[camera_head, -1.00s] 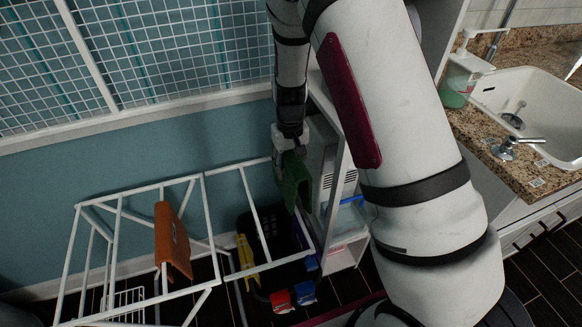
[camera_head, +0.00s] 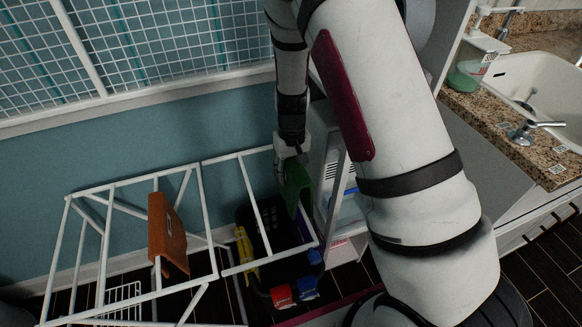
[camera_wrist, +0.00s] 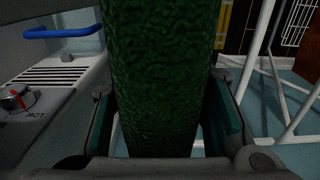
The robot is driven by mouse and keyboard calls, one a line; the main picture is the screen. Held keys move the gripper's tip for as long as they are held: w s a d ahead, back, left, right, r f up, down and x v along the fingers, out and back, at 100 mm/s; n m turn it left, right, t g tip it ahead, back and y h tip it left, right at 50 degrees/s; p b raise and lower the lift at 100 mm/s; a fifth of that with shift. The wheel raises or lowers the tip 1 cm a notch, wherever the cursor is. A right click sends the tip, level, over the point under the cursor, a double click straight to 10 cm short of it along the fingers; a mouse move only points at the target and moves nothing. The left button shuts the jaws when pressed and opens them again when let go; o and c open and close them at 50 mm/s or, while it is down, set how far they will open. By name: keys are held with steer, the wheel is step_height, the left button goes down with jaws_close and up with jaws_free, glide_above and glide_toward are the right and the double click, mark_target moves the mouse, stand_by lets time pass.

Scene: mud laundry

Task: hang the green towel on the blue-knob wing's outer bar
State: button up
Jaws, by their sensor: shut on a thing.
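My gripper (camera_head: 291,150) is shut on the green towel (camera_head: 297,186). The towel hangs down from the fingers, near the right end of the white drying rack (camera_head: 203,212). In the wrist view the towel (camera_wrist: 160,75) fills the middle between my finger pads. In the head view it is by the right wing's outer bar (camera_head: 297,203); I cannot tell if they touch. An orange-brown towel (camera_head: 167,232) hangs on another bar of the rack, to the left. I cannot make out a blue knob on the rack.
A dark basket (camera_head: 277,232) stands under the right wing, with yellow, red and blue items around it. A white machine with a dial (camera_wrist: 16,99) and a blue handle (camera_wrist: 62,32) is close on the right. A counter with a sink (camera_head: 545,95) lies further right.

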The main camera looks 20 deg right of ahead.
step_height(320, 180, down, 11)
steer(key=b, duration=0.7)
steer(key=shift+r, duration=0.2)
stand_by(0.4)
steer(key=o, duration=1.4)
steer(key=shift+c, duration=0.2)
steer(key=shift+o, duration=0.6)
steer(key=shift+r+p, duration=2.45)
steer(key=shift+r, duration=1.1)
